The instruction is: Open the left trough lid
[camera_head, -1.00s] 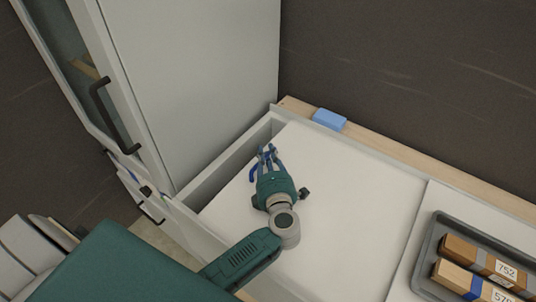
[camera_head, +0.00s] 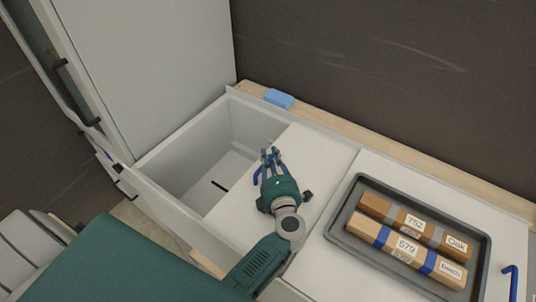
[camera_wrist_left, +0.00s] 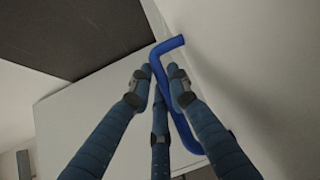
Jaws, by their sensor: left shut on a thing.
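The left trough lid (camera_head: 315,160) is a flat white panel with a blue handle (camera_head: 256,174) near its left edge. The trough (camera_head: 205,150) is uncovered left of the lid, showing an empty-looking white inside with a dark slot in its floor. My left gripper (camera_head: 270,155) is shut on the blue handle. The fingers hide part of the handle. My right gripper is not in view.
A grey tray (camera_head: 338,228) with two labelled wood blocks (camera_head: 415,225) sits on the white surface to the right. Another blue handle (camera_head: 513,283) shows at the lower right. A blue block (camera_head: 279,98) lies on the wooden back ledge. A tall white cabinet (camera_head: 150,70) stands at the left.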

